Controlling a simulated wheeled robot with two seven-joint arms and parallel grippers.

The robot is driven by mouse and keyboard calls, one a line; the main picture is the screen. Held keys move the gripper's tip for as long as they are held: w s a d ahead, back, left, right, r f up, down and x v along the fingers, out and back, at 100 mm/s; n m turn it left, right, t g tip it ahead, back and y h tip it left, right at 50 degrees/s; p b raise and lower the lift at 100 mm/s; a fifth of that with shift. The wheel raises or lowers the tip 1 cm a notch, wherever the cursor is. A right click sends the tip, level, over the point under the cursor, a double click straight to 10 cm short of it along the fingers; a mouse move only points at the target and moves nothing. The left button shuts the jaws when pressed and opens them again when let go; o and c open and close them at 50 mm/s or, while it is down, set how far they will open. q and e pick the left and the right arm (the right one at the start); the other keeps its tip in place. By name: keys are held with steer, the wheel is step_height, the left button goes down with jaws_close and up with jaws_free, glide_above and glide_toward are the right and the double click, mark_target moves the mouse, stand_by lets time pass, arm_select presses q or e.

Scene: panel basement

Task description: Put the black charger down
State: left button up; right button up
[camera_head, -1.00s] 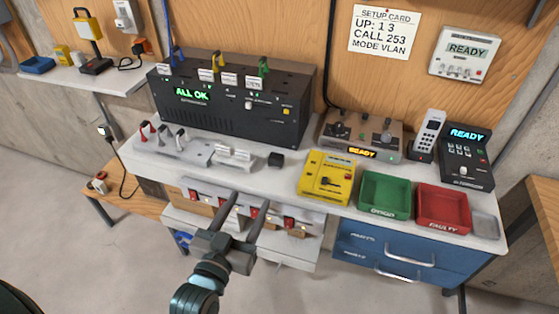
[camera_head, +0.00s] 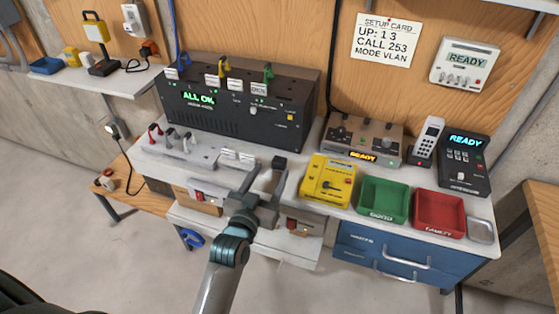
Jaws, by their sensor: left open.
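A small black block (camera_head: 279,162), which looks like the black charger, rests on the white bench (camera_head: 318,150) in front of the large black unit. My left gripper (camera_head: 262,176) is open over the front part of the bench. Its right fingertip overlaps the block's lower part in the head view. I cannot tell whether the finger touches the block. My right gripper is not in view.
A white switch strip (camera_head: 236,158) lies just left of the block, and a yellow device (camera_head: 328,178) stands to its right. Green (camera_head: 384,218) and red (camera_head: 440,232) trays stand further right. The black panel unit (camera_head: 235,110) stands behind.

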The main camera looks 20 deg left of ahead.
mark_target(278, 164)
arm_select(q)
steer(key=shift+w, duration=0.15)
steer(key=shift+w+d+p, duration=0.1)
steer(key=shift+w+p, duration=0.35)
steer(key=shift+w, duration=0.05)
steer(key=w, duration=0.1)
steer(key=p, duration=0.1)
steer(key=w, duration=0.1)
steer(key=shift+w+d+f, duration=0.2)
steer(key=shift+w+f, duration=0.05)
steer(key=shift+w, duration=0.1)
steer(key=shift+w+f+p, duration=0.2)
steer(key=shift+w+p, duration=0.15)
steer(key=shift+w, duration=0.3)
steer(key=c, duration=1.2)
steer(key=shift+r, duration=0.15)
steer(key=shift+c, duration=0.2)
